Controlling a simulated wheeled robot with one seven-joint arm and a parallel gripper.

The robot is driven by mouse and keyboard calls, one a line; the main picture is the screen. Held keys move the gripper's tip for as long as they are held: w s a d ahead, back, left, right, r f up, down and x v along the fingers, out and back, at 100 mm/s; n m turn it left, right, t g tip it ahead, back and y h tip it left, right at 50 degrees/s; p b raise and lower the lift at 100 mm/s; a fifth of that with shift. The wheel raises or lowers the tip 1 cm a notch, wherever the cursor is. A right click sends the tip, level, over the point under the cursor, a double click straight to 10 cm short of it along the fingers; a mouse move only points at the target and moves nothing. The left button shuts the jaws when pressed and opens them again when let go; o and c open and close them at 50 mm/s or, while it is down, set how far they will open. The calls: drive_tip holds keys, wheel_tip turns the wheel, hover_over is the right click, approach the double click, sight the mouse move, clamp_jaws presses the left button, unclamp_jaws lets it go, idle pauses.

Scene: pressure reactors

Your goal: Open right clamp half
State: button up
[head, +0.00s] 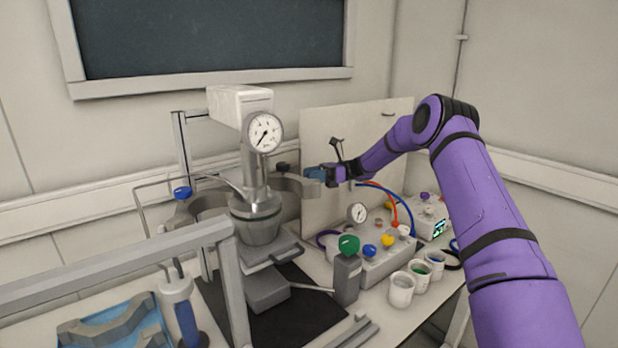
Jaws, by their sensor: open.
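The reactor (256,222) stands left of centre, a grey metal vessel with a round pressure gauge (263,132) above it. The right clamp half (290,186) is a curved grey metal band on the vessel's right side; it appears swung outward, apart from the vessel. The left clamp half (190,207) curves out on the left side, partly behind a rail. My gripper (313,173) is at the outer right end of the right clamp half, with its jaws open. It is small in view, so I cannot tell whether its fingers touch the clamp half.
A beige panel (350,125) stands behind my gripper. A control box (375,262) with coloured knobs and hoses, white cups (401,290) and a green-knobbed block (347,275) stand at right. A grey frame rail (120,265) crosses the left foreground, above a blue tray (150,335).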

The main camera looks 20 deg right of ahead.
drive_tip(key=d, duration=0.9)
drive_tip(key=shift+d+f, duration=0.15)
drive_tip(key=shift+d, duration=0.15)
drive_tip(key=shift+s, duration=0.1)
drive_tip(key=shift+c, duration=0.4)
